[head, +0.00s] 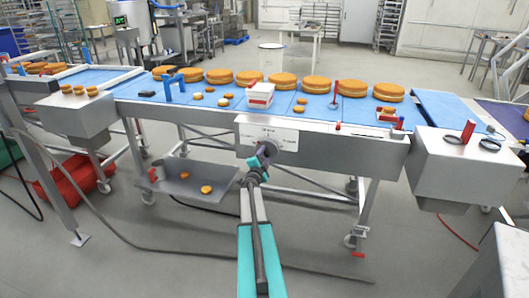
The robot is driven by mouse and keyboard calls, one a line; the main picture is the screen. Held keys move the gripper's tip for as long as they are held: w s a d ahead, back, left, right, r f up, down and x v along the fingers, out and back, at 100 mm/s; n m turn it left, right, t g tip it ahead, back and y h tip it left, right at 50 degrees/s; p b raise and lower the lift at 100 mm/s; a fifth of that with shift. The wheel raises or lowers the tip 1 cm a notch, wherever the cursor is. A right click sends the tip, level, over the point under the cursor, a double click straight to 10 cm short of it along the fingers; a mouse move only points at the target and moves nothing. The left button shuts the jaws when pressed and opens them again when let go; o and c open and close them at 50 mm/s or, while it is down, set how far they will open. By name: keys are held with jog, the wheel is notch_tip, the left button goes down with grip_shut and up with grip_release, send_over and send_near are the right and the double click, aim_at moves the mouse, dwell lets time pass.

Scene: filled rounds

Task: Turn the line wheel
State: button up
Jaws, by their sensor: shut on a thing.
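The line wheel (270,145) is a small grey knob on the front of the conveyor, just below a white label plate (283,133). The print on the plate is too small to read. My arm reaches up from the bottom middle, and my gripper (264,151) is at the wheel, shut on it. The gripper hides much of the wheel, so its turned position cannot be told.
The blue belt (220,112) carries several round cakes (250,78) along its far side. A white box (260,97) stands above the label plate. A metal tray (196,180) with orange pieces hangs below left. A grey cabinet (500,265) is at lower right.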

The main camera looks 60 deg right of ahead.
jog(key=n+p, duration=0.2)
jog(key=n, duration=0.1)
jog(key=shift+s+d+r+n+p, duration=0.2)
jog(key=shift+r+n+p, duration=0.1)
jog(key=shift+f+n+p, duration=0.15)
jog(key=shift+n+p, duration=0.8)
jog(key=shift+n, duration=0.45)
jog(key=o, duration=1.1)
jog(key=shift+f, duration=0.1)
jog(key=shift+c, duration=0.2)
jog(key=shift+a, duration=0.1)
jog(key=shift+w, duration=0.1)
jog(key=shift+a, duration=0.15)
